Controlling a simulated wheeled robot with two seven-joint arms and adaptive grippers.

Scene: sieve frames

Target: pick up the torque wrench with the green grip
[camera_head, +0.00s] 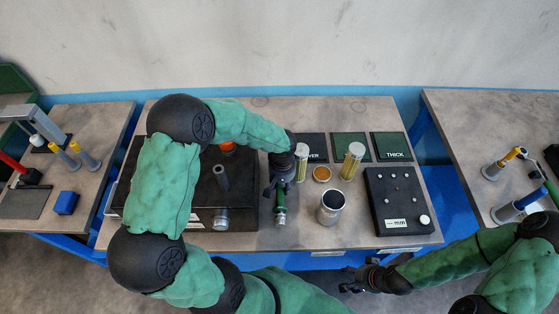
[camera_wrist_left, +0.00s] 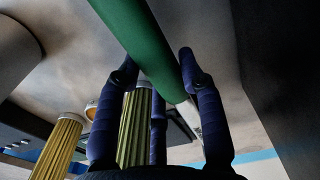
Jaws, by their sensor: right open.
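The torque wrench's green grip (camera_head: 281,201) shows on the middle table, just right of the black base. My left gripper (camera_head: 281,180) is directly over its upper part and hides it. In the left wrist view the green grip (camera_wrist_left: 146,45) runs diagonally between the fingertips of my left gripper (camera_wrist_left: 158,68). The fingers are close beside the grip on both sides; whether they press on it cannot be told. My right gripper (camera_head: 358,278) is open and empty in front of the table's front edge.
A grey metal cup (camera_head: 331,207), yellow ribbed cylinders (camera_head: 352,161) and a black panel (camera_head: 398,198) stand to the right. The black base (camera_head: 238,190) with an upright dark post (camera_head: 221,178) is on the left. Side tables hold other tools.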

